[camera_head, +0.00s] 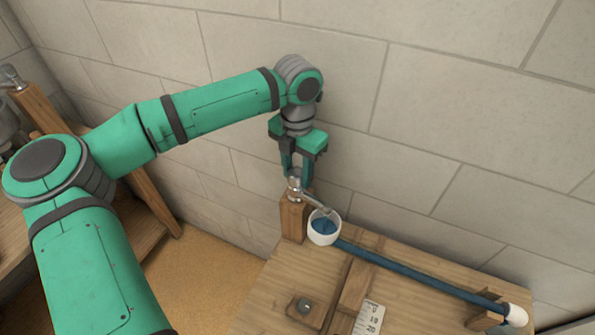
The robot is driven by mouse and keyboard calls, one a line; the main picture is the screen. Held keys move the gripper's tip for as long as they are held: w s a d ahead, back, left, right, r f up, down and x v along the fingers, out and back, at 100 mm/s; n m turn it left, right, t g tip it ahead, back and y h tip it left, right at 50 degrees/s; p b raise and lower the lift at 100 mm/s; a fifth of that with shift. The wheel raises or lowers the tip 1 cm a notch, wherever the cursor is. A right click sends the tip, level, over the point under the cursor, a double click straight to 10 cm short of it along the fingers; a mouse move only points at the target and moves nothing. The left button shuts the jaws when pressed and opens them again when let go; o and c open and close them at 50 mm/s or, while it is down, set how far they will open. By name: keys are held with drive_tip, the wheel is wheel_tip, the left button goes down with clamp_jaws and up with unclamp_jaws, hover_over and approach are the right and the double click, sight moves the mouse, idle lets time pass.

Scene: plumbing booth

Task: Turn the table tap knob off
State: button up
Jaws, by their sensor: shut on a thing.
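The table tap (316,202) is a small grey metal tap on top of a wooden post at the table's back left corner. Its spout slopes down to the right over a white cup. The tap's knob (294,184) is at the top of the post. My gripper (295,180) points straight down from above, with its fingers shut on the knob. The fingers hide much of the knob, so its turn angle cannot be told. Whether water runs from the spout cannot be made out.
The white cup (316,238) with a blue inside stands below the spout. A blue pipe (420,273) runs from it to a white end piece (517,315). A wall stands close behind.

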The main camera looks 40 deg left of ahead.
sight(297, 171)
drive_tip(key=m, duration=0.3)
drive_tip(key=shift+m, duration=0.3)
drive_tip(key=m, duration=0.4)
drive_tip(key=shift+m, duration=0.4)
drive_tip(key=shift+s, duration=0.1)
drive_tip(key=o, duration=1.1)
drive_tip(key=shift+c, duration=0.2)
drive_tip(key=shift+r, duration=0.1)
wheel_tip(297, 171, up, 11)
drive_tip(key=shift+f, duration=0.2)
